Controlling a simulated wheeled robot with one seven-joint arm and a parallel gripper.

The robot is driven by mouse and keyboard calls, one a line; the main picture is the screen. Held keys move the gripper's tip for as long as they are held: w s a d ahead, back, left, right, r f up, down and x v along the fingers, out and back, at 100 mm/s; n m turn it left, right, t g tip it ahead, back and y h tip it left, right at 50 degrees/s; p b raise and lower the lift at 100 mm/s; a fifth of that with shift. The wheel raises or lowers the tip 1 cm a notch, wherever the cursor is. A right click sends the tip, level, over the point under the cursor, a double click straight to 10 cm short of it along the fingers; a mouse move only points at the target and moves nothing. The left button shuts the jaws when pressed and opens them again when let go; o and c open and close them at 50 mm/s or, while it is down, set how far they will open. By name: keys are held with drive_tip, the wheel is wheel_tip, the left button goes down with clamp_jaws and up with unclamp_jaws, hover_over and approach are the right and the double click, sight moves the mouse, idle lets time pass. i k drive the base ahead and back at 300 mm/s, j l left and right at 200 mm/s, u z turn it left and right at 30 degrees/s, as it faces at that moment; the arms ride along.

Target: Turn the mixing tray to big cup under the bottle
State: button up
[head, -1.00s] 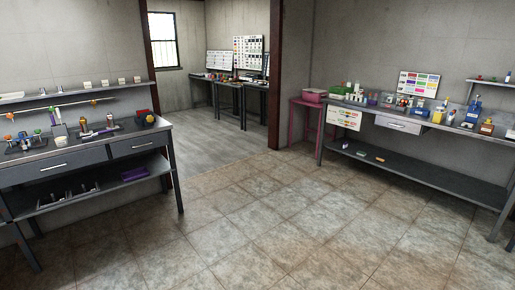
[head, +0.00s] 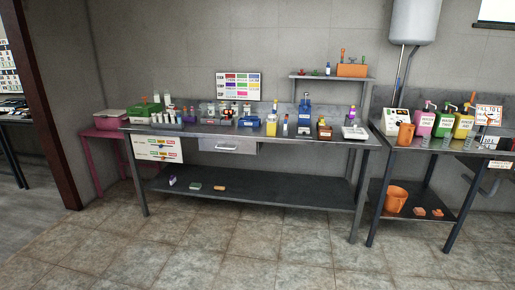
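My gripper is not in view. On the right-hand bench stand a pink pump bottle (head: 424,123), a green pump bottle (head: 444,123) and a yellow pump bottle (head: 463,125). Small clear cups (head: 446,143) stand in front of them near the bench's front edge. They are too small to tell which is the big cup. I cannot make out a mixing tray for certain, or which bottle the task means.
A long bench (head: 270,136) with lab items stands in the middle. An orange jug (head: 404,134) stands on the right bench (head: 410,150), and an orange bucket (head: 396,199) is on its lower shelf. The tiled floor (head: 250,250) in front is clear.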

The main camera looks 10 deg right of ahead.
sight(355, 130)
drive_tip(key=i+l+z, duration=0.35)
drive_tip(key=i, duration=0.55)
drive_tip(key=i+z, duration=0.4)
drive_tip(key=i, duration=0.5)
drive_tip(key=j, duration=0.1)
